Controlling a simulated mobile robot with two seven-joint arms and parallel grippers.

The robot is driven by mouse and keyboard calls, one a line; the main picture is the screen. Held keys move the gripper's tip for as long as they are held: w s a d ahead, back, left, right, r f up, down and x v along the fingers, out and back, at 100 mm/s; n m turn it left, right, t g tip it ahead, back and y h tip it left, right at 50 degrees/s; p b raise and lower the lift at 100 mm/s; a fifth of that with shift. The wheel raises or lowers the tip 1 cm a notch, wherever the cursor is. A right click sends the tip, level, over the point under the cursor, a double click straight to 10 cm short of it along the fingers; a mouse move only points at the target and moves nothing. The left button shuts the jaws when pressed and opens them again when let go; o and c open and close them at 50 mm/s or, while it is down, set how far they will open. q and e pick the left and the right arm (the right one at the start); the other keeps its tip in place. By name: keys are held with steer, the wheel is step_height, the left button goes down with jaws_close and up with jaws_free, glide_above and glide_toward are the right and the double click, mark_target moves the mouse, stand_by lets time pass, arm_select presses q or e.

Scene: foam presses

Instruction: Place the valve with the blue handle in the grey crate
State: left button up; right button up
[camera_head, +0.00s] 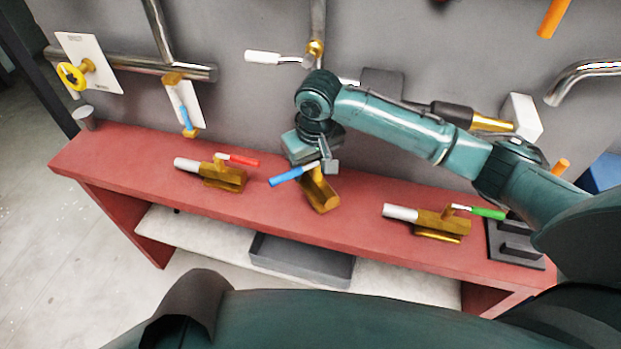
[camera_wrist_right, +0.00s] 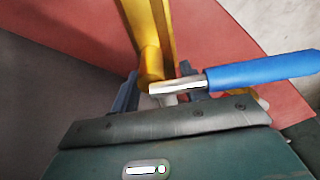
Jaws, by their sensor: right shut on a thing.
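The valve with the blue handle (camera_head: 320,191) has a brass body and shows at the middle of the red bench, tilted. My right gripper (camera_head: 318,160) is shut on it near the handle's base. In the right wrist view the brass body (camera_wrist_right: 150,30) runs up from between the fingers (camera_wrist_right: 160,92), and the blue handle (camera_wrist_right: 262,73) points right. I cannot tell whether the valve touches the bench. The grey crate (camera_head: 303,262) is on the pale lower shelf below the bench's front edge, and the visible part looks empty. My left gripper is not in view.
On the red bench (camera_head: 130,160), a red-handled valve (camera_head: 225,175) lies to the left and a green-handled valve (camera_head: 440,224) to the right. A dark fixture (camera_head: 515,245) stands at the right end. Pipes run along the grey wall behind. The bench top overhangs the shelf (camera_head: 205,235).

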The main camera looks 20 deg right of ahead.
mark_target(310, 178)
step_height(310, 178, down, 4)
steer(key=shift+w+d+f, duration=0.1)
steer(key=shift+w+f, duration=0.1)
steer(key=shift+f, duration=0.35)
steer(key=shift+f, duration=0.1)
steer(key=o, duration=1.3)
steer(key=shift+o, duration=0.2)
